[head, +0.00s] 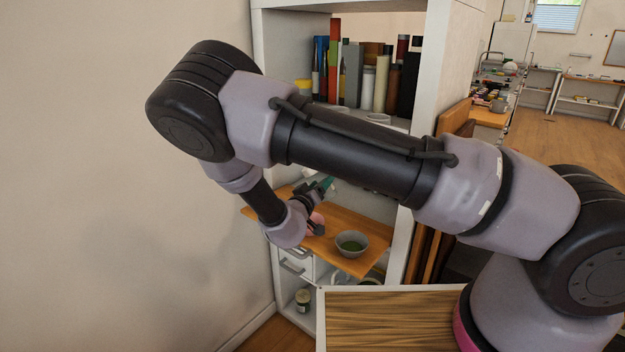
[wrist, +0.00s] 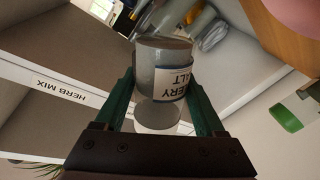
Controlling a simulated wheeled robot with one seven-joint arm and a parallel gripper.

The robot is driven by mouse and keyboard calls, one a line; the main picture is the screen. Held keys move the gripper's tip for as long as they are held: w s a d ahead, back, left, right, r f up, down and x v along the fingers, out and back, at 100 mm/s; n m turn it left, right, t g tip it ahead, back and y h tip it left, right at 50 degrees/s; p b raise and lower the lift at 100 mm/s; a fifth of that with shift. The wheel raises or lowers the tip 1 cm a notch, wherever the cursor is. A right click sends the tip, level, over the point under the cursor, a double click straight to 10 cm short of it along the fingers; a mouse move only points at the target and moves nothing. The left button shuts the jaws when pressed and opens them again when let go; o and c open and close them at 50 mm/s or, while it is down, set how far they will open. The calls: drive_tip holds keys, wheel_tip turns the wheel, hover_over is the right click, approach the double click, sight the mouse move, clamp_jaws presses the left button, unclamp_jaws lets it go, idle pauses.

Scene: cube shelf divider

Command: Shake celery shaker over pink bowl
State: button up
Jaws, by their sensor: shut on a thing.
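My gripper (wrist: 160,88) has its green fingers closed on a clear glass shaker (wrist: 158,62) with a white label, partly readable as "ERY" and "ALT". In the head view, my gripper (head: 326,184) is held above the wooden shelf board, and the shaker is too small to make out clearly. A pink thing, apparently the pink bowl (head: 317,217), sits on the board just below my gripper, mostly hidden by my wrist. A pink surface also fills the top right corner of the wrist view (wrist: 297,12).
A grey bowl (head: 352,243) with green contents stands on the wooden board (head: 345,266), right of the pink thing. Books and bottles fill the upper shelf. A "HERB MIX" label (wrist: 59,90) marks a white shelf edge. A jar (head: 302,300) stands low in the unit.

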sight(329, 195)
drive_tip(key=n, duration=0.2)
drive_tip(key=d+f+n, duration=0.1)
drive_tip(key=n, duration=0.1)
drive_tip(key=s+d+f+n, duration=0.1)
drive_tip(key=n, duration=0.1)
drive_tip(key=shift+d, duration=0.1)
drive_tip(key=n, duration=0.1)
drive_tip(key=f+n, duration=0.1)
drive_tip(key=n, duration=0.1)
drive_tip(key=shift+d+f+n, duration=0.15)
drive_tip(key=shift+f+n, duration=0.1)
drive_tip(key=shift+n, duration=0.85)
drive_tip(key=n, duration=0.1)
drive_tip(key=r+n, duration=0.1)
drive_tip(key=shift+n, duration=0.4)
drive_tip(key=n, duration=0.1)
drive_tip(key=r+n, duration=0.1)
drive_tip(key=shift+a+r+n, duration=0.25)
drive_tip(key=shift+a+n, duration=0.05)
drive_tip(key=shift+n, duration=0.1)
drive_tip(key=shift+w+a+r+n, duration=0.15)
drive_tip(key=shift+a+r+n, duration=0.15)
drive_tip(key=shift+n, duration=0.55)
drive_tip(key=shift+w+a+r+n, duration=0.15)
drive_tip(key=shift+r+n, duration=0.25)
drive_tip(key=shift+n, duration=0.45)
